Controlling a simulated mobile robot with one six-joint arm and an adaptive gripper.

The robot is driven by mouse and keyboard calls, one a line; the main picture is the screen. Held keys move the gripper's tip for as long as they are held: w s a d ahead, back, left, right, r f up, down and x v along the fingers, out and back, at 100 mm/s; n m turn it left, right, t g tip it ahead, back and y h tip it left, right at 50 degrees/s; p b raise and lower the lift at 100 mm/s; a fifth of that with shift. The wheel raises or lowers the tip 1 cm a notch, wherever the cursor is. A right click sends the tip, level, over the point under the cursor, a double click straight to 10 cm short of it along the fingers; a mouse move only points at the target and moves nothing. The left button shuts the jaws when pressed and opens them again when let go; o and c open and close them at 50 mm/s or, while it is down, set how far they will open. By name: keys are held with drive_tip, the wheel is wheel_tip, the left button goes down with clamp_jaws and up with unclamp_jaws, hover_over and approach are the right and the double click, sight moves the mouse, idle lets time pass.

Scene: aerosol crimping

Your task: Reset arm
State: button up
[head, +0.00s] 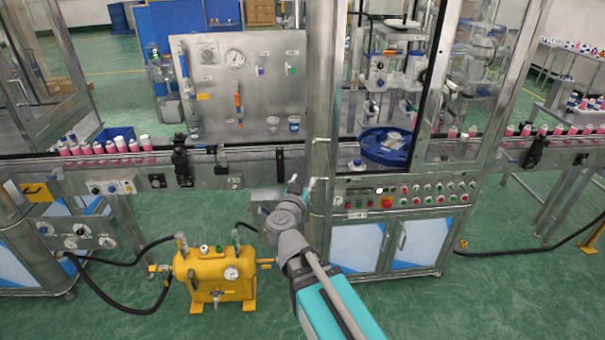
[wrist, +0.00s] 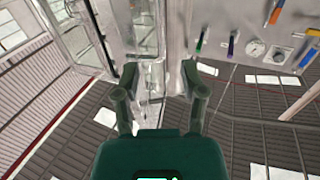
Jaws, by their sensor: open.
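My gripper (wrist: 158,75) shows in the wrist view with its two dark fingers spread apart and nothing between them. The wrist view looks upward past the fingers at a steel panel and the roof. In the head view my arm reaches up from the bottom middle, and its end is in front of the machine's frame post, below the conveyor's front edge. The fingers are too small there to make out clearly.
A steel panel (head: 270,75) with gauges stands behind the conveyor. Pink cans (head: 100,147) line the conveyor at the left. A button panel (head: 410,195) is right of my arm, a blue round tray (head: 373,150) above it. A yellow tank (head: 205,275) with hoses stands at lower left.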

drive_tip(key=w+a+f+n+g+y+b, duration=0.15)
drive_tip(key=a+f+n+y+b, duration=0.3)
drive_tip(key=n+y, duration=0.5)
drive_tip(key=s+d+f+g+y+b, duration=0.1)
drive_tip(key=s+d+f+g, duration=0.15)
drive_tip(key=f, duration=0.25)
drive_tip(key=s+d+f+g+y, duration=0.1)
drive_tip(key=f+g, duration=0.3)
drive_tip(key=f, duration=0.2)
drive_tip(key=s+d+f+m+g+h+b, duration=0.1)
drive_tip(key=s+d+f+m+g+h, duration=0.2)
drive_tip(key=s+d+f, duration=0.3)
drive_tip(key=s+d+f+m+g+h+b, duration=0.2)
drive_tip(key=s+d+f+g, duration=0.3)
drive_tip(key=d, duration=0.6)
drive_tip(key=shift+s+f+m+g+h, duration=0.35)
drive_tip(key=shift+s+m+g+h, duration=0.35)
drive_tip(key=shift+s, duration=0.45)
